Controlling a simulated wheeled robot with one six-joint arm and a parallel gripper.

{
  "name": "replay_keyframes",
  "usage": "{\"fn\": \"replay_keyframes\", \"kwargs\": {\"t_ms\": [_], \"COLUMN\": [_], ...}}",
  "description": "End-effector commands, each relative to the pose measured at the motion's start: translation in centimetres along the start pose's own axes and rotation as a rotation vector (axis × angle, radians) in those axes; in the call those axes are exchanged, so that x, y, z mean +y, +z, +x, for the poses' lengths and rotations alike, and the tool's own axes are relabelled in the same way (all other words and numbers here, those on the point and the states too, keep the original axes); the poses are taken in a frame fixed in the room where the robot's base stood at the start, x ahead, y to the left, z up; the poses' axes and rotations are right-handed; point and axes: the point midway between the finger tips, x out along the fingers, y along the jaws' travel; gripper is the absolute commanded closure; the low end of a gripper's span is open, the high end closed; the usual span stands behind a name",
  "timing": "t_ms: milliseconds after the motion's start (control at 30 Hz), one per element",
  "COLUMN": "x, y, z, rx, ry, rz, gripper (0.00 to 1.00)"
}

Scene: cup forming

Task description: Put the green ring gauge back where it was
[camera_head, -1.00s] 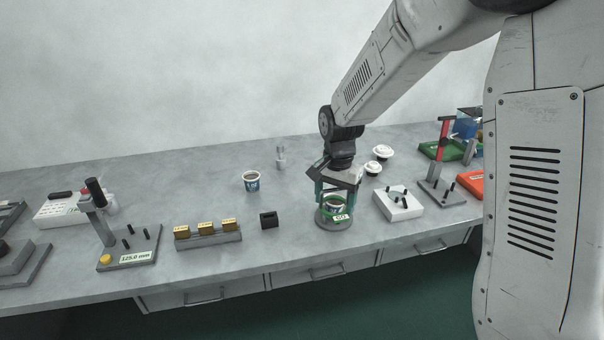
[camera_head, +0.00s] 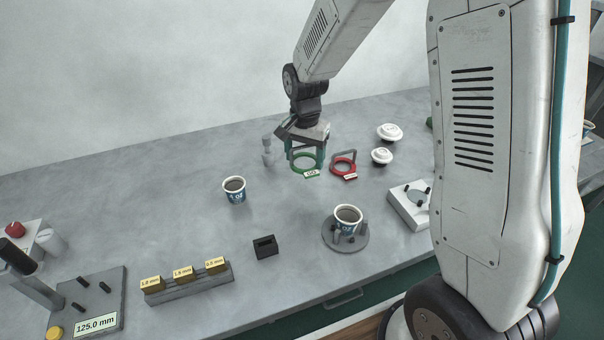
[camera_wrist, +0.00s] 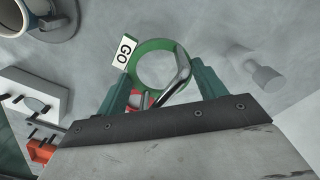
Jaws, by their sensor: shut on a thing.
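The green ring gauge (camera_head: 299,169) is held in my gripper (camera_head: 305,157) near the back of the table, beside the red ring gauge (camera_head: 334,168) and left of it. In the wrist view, the green ring (camera_wrist: 157,43) with its GO tag sits between the two fingers of my gripper (camera_wrist: 160,72), which are shut on it. The ring is low over the table; I cannot tell whether it touches. A cup (camera_head: 347,214) stands upright on a round grey stand (camera_head: 345,246), with no ring around it.
A slim grey fitting (camera_head: 267,152) stands just left of my gripper. Two white-topped pieces (camera_head: 389,132) are to the right. Another cup (camera_head: 234,190), a black block (camera_head: 265,247) and a rack of yellow blocks (camera_head: 188,284) are nearer the front. The table at back left is bare.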

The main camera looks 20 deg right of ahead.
Motion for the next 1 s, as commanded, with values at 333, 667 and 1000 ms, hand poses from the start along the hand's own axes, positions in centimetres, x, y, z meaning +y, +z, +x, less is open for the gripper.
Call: {"fn": "replay_keyframes", "kwargs": {"t_ms": [333,667,1000], "x": [0.0,0.0,0.0], "y": [0.0,0.0,0.0], "z": [4.0,6.9,7.2], "rx": [-0.001,0.000,0.000], "ry": [0.002,0.000,0.000], "rz": [0.000,0.000,0.000], "gripper": [0.55,0.55,0.09]}}
